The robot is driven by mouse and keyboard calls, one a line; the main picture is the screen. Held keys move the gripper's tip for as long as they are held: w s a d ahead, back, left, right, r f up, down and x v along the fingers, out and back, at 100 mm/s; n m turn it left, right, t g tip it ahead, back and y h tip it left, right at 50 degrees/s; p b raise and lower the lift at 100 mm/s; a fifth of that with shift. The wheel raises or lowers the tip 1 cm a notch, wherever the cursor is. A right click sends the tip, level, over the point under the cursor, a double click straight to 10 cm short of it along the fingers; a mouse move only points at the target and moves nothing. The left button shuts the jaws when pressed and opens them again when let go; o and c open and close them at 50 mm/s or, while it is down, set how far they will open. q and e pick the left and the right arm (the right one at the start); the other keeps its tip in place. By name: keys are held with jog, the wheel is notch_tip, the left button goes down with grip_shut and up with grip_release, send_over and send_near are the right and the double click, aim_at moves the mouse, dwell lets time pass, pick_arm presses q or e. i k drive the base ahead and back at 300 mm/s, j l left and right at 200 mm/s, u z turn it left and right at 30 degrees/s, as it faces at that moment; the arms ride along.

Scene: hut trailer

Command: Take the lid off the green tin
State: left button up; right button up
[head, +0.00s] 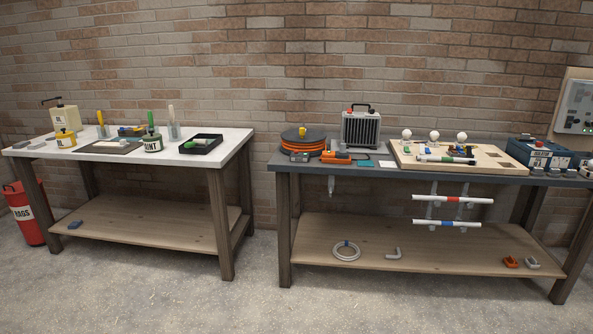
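Neither of my grippers is in view.
A grey workbench (290,163) stands to the right, across a floor gap. Open floor (180,300) lies in front.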

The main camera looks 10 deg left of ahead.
aim_at(151, 135)
jog(key=i+u, duration=0.15)
jog(key=i, duration=0.5)
jog(key=i+l+u, duration=0.15)
jog(key=i, duration=0.45)
jog(key=i+l+u, duration=0.15)
jog(key=i, duration=0.5)
jog(key=i+j+u, duration=0.2)
jog(key=u, duration=0.25)
jog(key=i+u, duration=0.7)
jog(key=u, duration=0.25)
jog(key=i+l+u, duration=0.15)
jog(key=i+u, duration=0.15)
jog(key=u, duration=0.2)
jog(key=i+j+u, duration=0.15)
jog(key=i+u, duration=0.15)
jog(key=i, duration=0.6)
jog(key=i+u, duration=0.3)
jog(key=i, duration=0.65)
jog(key=i+z, duration=0.3)
jog(key=i, duration=0.25)
jog(key=i+j+z, duration=0.25)
jog(key=i, duration=0.25)
jog(key=i+j+z, duration=0.3)
jog(key=i, duration=0.2)
